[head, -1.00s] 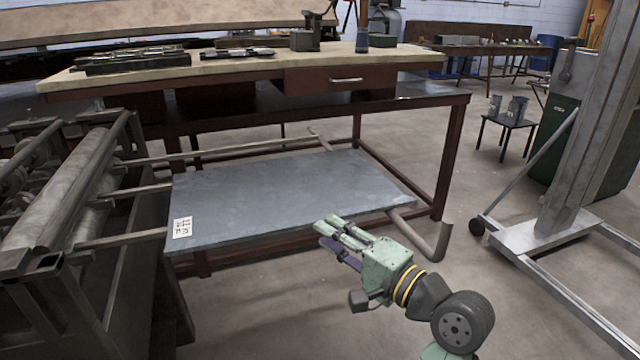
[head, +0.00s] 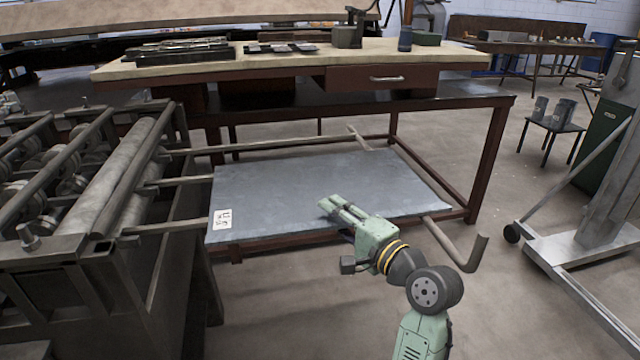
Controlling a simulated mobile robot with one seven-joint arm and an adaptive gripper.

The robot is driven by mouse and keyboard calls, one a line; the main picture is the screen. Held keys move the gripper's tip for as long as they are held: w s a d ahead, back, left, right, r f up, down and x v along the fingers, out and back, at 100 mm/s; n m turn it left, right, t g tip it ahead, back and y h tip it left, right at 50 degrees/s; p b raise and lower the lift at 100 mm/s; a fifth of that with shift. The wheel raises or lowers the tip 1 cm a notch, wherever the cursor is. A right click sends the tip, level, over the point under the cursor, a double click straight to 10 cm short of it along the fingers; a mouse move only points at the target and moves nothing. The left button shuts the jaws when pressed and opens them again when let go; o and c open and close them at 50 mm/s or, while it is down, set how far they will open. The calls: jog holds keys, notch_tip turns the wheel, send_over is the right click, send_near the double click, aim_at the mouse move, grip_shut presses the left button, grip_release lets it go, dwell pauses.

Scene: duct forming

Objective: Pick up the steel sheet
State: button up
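The steel sheet (head: 300,190) is a flat grey-blue rectangle with a small white label (head: 222,219) at its near left corner. It lies level on the support bars beside the roller machine, in front of the workbench. My gripper (head: 328,205) is at the sheet's near edge, right of its middle, and covers a little of that edge in the picture. Its upper finger parts appear over the sheet; the lower part is mostly hidden. I cannot tell whether it touches the sheet or how far apart the fingers are.
The roller machine (head: 110,190) stands at the left. The workbench (head: 280,66) with a drawer and tools is behind the sheet. A bent support bar (head: 455,245) sticks out at the right, near my arm. A wheeled metal stand (head: 570,245) is farther right. Floor in front is clear.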

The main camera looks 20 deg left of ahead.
jog(key=shift+c, duration=0.6)
grip_shut()
dwell(0.3)
jog(key=shift+r, duration=0.1)
